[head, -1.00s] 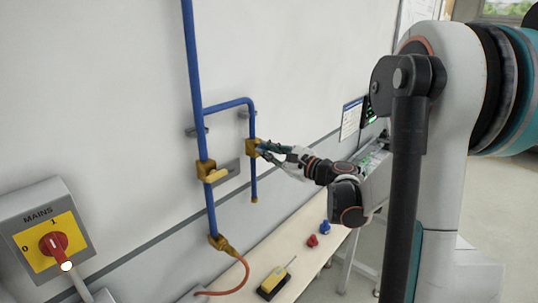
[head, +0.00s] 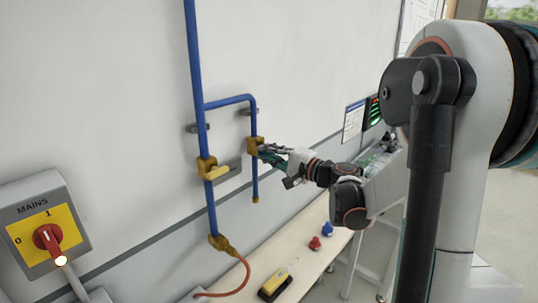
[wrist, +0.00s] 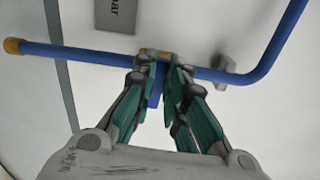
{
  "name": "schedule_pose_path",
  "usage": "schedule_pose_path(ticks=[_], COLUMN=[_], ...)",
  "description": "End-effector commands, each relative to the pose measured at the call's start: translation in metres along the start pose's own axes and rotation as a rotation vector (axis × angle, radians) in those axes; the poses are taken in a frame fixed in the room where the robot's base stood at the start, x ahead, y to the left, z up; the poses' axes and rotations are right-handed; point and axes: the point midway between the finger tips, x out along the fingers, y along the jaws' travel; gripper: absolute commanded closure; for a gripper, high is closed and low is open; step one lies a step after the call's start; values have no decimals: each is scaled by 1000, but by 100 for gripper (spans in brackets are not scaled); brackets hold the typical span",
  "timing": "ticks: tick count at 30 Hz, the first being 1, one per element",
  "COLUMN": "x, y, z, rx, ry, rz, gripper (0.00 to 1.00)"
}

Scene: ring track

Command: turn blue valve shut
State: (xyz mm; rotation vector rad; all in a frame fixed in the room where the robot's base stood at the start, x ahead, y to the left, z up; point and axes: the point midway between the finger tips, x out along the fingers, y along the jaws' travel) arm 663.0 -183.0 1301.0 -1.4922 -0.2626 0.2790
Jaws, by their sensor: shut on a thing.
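The blue valve has a brass body (head: 251,146) on the short branch pipe (head: 255,180) to the right of the main blue pipe. In the wrist view its blue lever (wrist: 155,96) shows between my fingers, extending from the brass body and across the pipe's line in the picture. My gripper (head: 262,149) is shut on this lever, with a finger on each side; it also fills the middle of the wrist view (wrist: 158,75). The fingers hide much of the valve and lever.
A second valve with a yellow lever (head: 219,173) sits on the main pipe (head: 193,80), left of my gripper. A mains switch box (head: 20,212) is at far left. The bench below holds a yellow-black device (head: 274,284), a red knob (head: 315,243) and a blue knob (head: 327,229).

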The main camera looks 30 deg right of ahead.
Motion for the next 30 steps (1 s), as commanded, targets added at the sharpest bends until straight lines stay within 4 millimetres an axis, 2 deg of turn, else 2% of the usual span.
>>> schedule_pose_path(ticks=[9,21,22,24,30], x=[0,0,0,0,0], y=[2,3,3,3,2], z=[1,1,1,1,0], rx=[-74,-80,-80,-80,-78], ry=[-1,-1,-1,-1,-1], rz=[2,3,3,2,1], gripper=[100,100,85,69,68])
